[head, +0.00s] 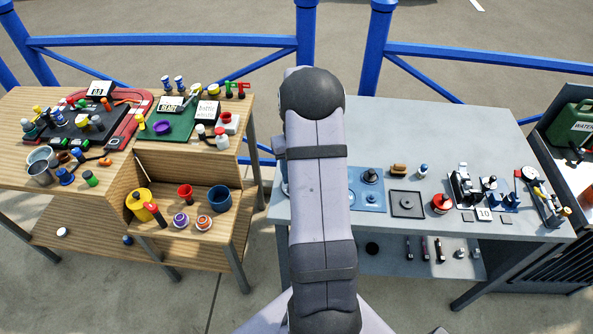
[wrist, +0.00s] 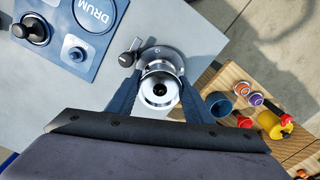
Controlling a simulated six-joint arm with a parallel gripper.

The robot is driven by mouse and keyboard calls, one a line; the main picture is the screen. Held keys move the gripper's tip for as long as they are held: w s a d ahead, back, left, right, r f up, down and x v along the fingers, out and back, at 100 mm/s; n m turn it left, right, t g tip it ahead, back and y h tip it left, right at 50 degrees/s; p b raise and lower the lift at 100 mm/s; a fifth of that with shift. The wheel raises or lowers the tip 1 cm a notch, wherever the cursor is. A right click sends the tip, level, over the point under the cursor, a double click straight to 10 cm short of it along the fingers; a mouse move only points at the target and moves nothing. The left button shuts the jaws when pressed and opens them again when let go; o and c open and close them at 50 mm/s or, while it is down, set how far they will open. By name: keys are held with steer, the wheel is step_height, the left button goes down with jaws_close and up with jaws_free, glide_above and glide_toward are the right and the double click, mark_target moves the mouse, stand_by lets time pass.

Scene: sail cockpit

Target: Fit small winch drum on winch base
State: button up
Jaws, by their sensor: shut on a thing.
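My gripper (wrist: 160,84) is shut on a shiny silver drum (wrist: 160,92), seen end-on with a dark hole in its middle. Just beyond the drum in the wrist view is a round grey metal base (wrist: 166,55), which I take for the winch base, on the grey table. The drum overlaps much of this base in the picture. I cannot tell whether they touch or how far apart they are. A small dark lever (wrist: 129,56) stands at the base's left. In the head view my arm hides the gripper and the drum.
A blue board (wrist: 70,40) marked DRUM lies nearby with a black-knobbed part (wrist: 33,28) and a small blue part (wrist: 77,54). A wooden bench (head: 190,190) with cups and rings stands left, across a gap. A dark square tray (head: 407,204) lies farther right.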

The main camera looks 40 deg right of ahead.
steer(key=shift+f+b, duration=0.45)
steer(key=shift+f, duration=0.45)
stand_by(0.4)
steer(key=o, duration=1.7)
steer(key=shift+r, duration=0.15)
steer(key=shift+r+p, duration=3.3)
steer(key=shift+r, duration=0.8)
